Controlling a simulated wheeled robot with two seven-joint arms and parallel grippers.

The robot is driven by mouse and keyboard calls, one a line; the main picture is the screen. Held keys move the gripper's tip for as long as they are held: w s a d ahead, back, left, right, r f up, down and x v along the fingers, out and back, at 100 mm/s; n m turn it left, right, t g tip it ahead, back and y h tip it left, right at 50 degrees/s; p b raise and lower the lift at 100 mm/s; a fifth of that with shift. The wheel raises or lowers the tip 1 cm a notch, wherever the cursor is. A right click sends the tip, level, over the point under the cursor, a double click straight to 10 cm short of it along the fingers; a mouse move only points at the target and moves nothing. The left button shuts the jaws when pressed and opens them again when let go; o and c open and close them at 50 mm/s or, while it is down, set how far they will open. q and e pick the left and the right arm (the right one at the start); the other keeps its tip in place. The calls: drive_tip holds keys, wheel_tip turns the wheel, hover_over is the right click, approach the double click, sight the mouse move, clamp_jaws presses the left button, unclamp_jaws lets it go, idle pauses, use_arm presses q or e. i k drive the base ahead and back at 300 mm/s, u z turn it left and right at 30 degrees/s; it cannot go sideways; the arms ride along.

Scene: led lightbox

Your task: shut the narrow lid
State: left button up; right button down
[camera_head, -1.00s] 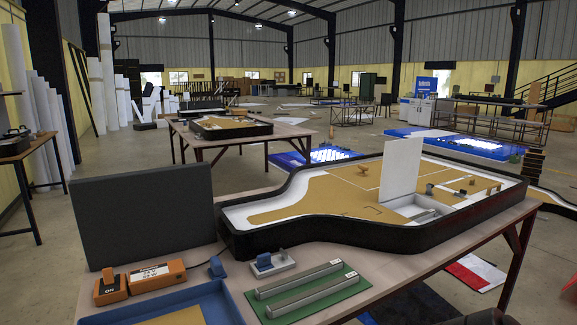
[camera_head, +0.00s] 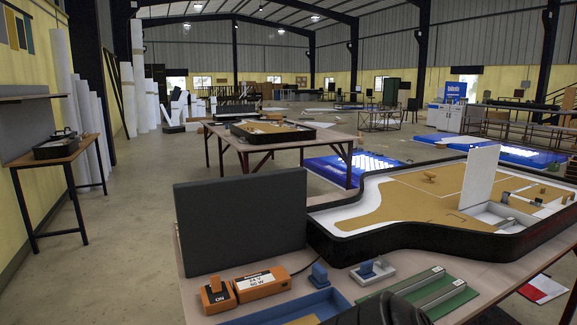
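A white upright panel (camera_head: 481,178), which looks like the narrow lid, stands open over a shallow white compartment (camera_head: 487,220). The compartment is set into the large black-rimmed lightbox (camera_head: 400,238) on the near table. The panel rises well above the box's surface. The box's right end is cut off by the picture edge. A dark rounded shape at the bottom edge seems to be part of my own arm; I cannot tell which one. Neither gripper's fingers show.
A dark grey panel (camera_head: 240,222) stands upright left of the lightbox. In front are an orange switch box (camera_head: 216,296), an orange power unit (camera_head: 262,281), a blue tray (camera_head: 300,305) and a green board with metal bars (camera_head: 455,293). Open floor (camera_head: 120,230) lies to the left.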

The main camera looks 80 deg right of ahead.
sight(482, 161)
drive_tip(key=i, duration=2.15)
drive_tip(key=z, duration=2.1)
drive_tip(key=i, duration=4.7)
drive_tip(key=z, duration=3.1)
drive_tip(key=i, duration=1.85)
drive_tip(key=z, duration=0.2)
